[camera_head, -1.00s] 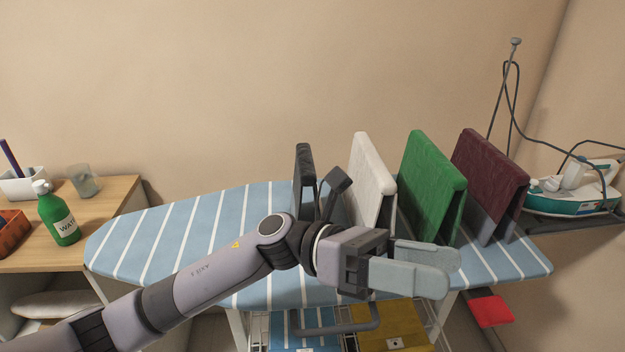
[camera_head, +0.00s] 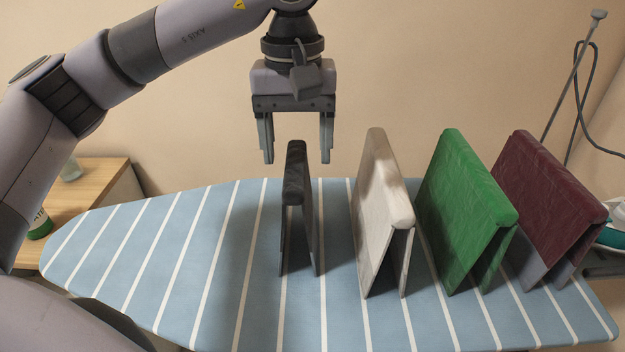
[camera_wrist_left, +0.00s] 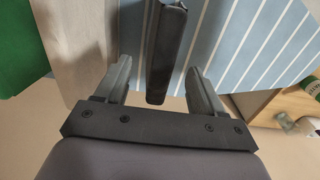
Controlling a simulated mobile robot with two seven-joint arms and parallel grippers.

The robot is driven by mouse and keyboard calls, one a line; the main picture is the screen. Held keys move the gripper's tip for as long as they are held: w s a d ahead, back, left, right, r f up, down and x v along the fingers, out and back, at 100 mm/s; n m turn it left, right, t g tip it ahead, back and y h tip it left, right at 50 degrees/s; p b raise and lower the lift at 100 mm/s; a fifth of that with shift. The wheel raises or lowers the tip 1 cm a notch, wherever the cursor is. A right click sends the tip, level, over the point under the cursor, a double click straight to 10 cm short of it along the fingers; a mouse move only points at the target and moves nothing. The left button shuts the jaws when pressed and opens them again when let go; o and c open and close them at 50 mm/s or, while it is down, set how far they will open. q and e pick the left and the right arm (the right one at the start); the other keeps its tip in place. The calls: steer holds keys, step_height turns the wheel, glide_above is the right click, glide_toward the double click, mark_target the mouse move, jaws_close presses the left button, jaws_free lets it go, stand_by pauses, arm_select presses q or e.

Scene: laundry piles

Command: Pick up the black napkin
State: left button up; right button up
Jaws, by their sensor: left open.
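The black napkin (camera_head: 297,205) hangs folded over a stand on the ironing board, left of the other napkins. My left gripper (camera_head: 296,150) points down just above and behind its top edge in the head view, with open, empty fingers on either side of the napkin's line. In the left wrist view the black napkin (camera_wrist_left: 166,55) lies between the two fingertips of the left gripper (camera_wrist_left: 160,82), with a gap on each side. No contact with the napkin shows. My right gripper is in neither view.
A white napkin (camera_head: 376,210), a green napkin (camera_head: 463,205) and a maroon napkin (camera_head: 548,200) stand in a row to the right. The striped ironing board (camera_head: 150,255) is clear on the left. An iron (camera_head: 612,232) is at the far right, and a wooden table (camera_head: 105,180) at the left.

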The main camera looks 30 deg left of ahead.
arm_select(q)
steer(key=shift+w+a+r, duration=0.1)
steer(key=shift+a, duration=0.1)
steer(key=shift+f, duration=0.3)
step_height(320, 180, down, 6)
steer(key=shift+f+p, duration=0.15)
steer(key=shift+p, duration=0.2)
steer(key=shift+c, duration=0.4)
steer(key=c, duration=1.1)
